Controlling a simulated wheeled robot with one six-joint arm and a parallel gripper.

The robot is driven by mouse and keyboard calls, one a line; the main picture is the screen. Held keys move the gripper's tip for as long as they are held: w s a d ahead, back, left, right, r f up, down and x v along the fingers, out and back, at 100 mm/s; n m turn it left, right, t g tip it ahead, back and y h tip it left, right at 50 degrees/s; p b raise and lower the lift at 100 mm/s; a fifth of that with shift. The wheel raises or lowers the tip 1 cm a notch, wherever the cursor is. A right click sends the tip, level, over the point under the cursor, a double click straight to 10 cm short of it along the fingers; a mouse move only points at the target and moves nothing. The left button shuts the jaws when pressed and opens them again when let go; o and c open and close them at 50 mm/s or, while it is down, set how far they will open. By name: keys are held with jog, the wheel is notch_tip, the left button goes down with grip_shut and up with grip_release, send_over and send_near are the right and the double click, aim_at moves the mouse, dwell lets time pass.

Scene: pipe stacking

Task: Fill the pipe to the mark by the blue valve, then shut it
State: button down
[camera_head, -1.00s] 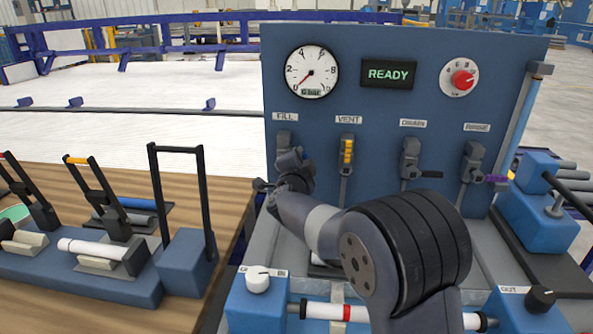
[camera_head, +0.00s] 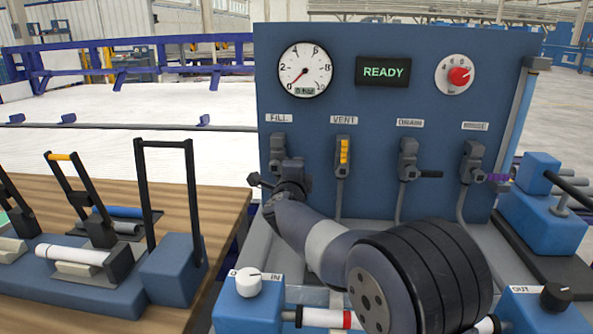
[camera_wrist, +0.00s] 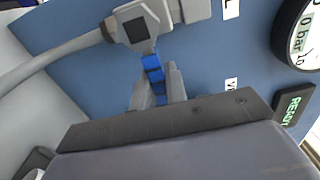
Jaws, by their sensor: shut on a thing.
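The blue valve (camera_head: 278,146) is under the FILL label at the left of the panel, mostly hidden by my gripper (camera_head: 282,182) in the head view. In the wrist view its blue handle (camera_wrist: 152,66) sits between the fingers of my gripper (camera_wrist: 160,88), which is shut on it. The handle points crosswise to the grey pipe from the valve body (camera_wrist: 136,30), towards the VENT side. The clear-looking pipe (camera_head: 322,318) with a red mark (camera_head: 347,319) lies low in front, partly hidden by my arm. The gauge (camera_head: 305,71) needle is near 0.
The yellow VENT handle (camera_head: 344,152) points up; the black DRAIN handle (camera_head: 431,174) and purple RINSE handle (camera_head: 497,178) point right. The display (camera_head: 383,71) reads READY. A white knob (camera_head: 248,283) tops the left block. A clamp rack (camera_head: 75,272) stands on the wooden table.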

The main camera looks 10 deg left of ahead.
jog(key=shift+f, duration=0.15)
jog(key=c, duration=1.4)
grip_release()
jog(key=shift+c, duration=0.2)
jog(key=shift+s, duration=0.1)
jog(key=s, duration=1)
jog(key=shift+s+d, duration=0.3)
jog(key=shift+d, duration=0.05)
jog(key=w, duration=1)
jog(key=shift+w+a, duration=0.35)
jog(key=shift+w, duration=0.05)
jog(key=shift+s, duration=0.1)
